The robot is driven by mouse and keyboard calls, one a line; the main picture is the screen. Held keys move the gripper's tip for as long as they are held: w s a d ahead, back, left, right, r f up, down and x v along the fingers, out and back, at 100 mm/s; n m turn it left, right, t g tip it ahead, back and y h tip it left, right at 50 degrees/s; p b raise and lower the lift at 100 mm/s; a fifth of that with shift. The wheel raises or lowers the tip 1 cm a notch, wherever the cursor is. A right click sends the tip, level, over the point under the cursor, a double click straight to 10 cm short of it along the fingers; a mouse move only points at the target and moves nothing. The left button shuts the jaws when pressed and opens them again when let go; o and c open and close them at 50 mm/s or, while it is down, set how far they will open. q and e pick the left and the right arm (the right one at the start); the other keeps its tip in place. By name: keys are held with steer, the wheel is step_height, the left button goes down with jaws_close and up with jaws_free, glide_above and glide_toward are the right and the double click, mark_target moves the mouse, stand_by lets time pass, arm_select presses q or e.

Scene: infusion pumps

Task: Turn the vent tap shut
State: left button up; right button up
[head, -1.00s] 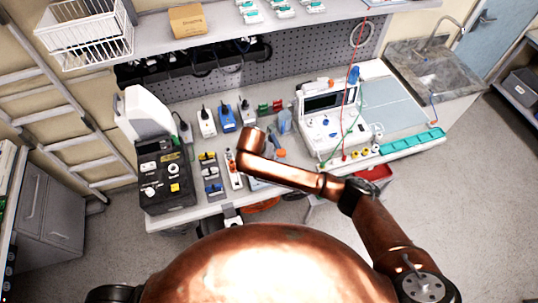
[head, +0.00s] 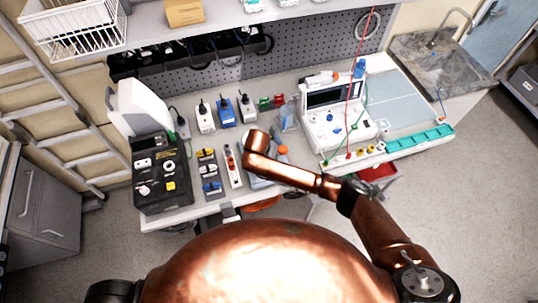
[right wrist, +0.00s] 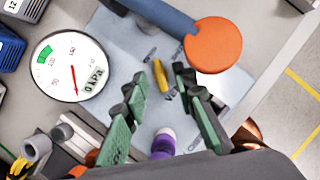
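In the right wrist view, the vent tap shows as a small yellow lever (right wrist: 160,76) on a pale blue-grey plate (right wrist: 207,92) with partly covered lettering that seems to read VENT. My right gripper (right wrist: 160,88) is open and empty, with one dark finger on each side of the lever; I cannot tell whether they touch it. A round gauge (right wrist: 75,66) marked kPa lies left of the lever, its red needle pointing down. In the head view my copper right arm (head: 290,174) reaches over the bench and hides the tap and gripper. My left gripper is out of view.
A large orange knob (right wrist: 213,45) on a blue bar stands close beside the right finger. A purple-and-white fitting (right wrist: 163,143) lies below, between the fingers.

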steer(key=shift+w+f, duration=0.1)
steer(key=shift+f, duration=0.25)
steer(key=shift+c, duration=0.2)
jaws_close()
